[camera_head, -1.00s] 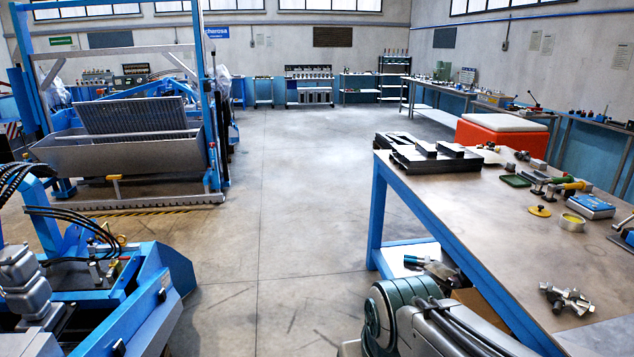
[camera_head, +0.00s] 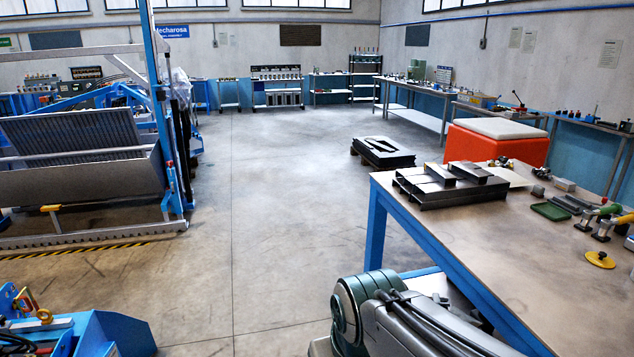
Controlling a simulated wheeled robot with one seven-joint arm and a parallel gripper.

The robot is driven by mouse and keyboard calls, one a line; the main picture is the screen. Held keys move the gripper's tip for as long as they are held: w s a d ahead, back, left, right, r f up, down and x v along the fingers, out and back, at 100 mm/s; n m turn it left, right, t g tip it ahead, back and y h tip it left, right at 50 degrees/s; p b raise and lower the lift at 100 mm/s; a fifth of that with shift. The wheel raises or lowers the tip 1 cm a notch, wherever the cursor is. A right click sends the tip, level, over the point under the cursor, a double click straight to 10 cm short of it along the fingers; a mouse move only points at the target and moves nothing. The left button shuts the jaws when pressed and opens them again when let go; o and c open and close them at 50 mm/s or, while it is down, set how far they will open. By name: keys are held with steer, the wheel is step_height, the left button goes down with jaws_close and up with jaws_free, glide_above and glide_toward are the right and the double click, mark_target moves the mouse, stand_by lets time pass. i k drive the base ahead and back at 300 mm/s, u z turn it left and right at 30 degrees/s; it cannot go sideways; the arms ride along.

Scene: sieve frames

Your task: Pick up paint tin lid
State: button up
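A flat yellow disc (camera_head: 600,259) with a small raised part on top lies on the workbench (camera_head: 490,250), near the right edge of the view. It looks like the paint tin lid. It lies flat and apart from the things around it. My gripper is not in view. Only a grey-green part of my arm shows at the bottom, left of the bench top and well apart from the disc.
Dark metal profiles (camera_head: 452,186) lie on the bench's far left corner. A green tray (camera_head: 550,211) and clamps with coloured handles (camera_head: 607,222) lie beyond the disc. An orange box (camera_head: 492,148) stands behind the bench. Open floor (camera_head: 265,215) lies left of it.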

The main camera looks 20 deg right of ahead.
mark_target(600, 259)
steer(key=i, duration=1.7)
steer(key=z, duration=3.05)
steer(key=i, duration=1)
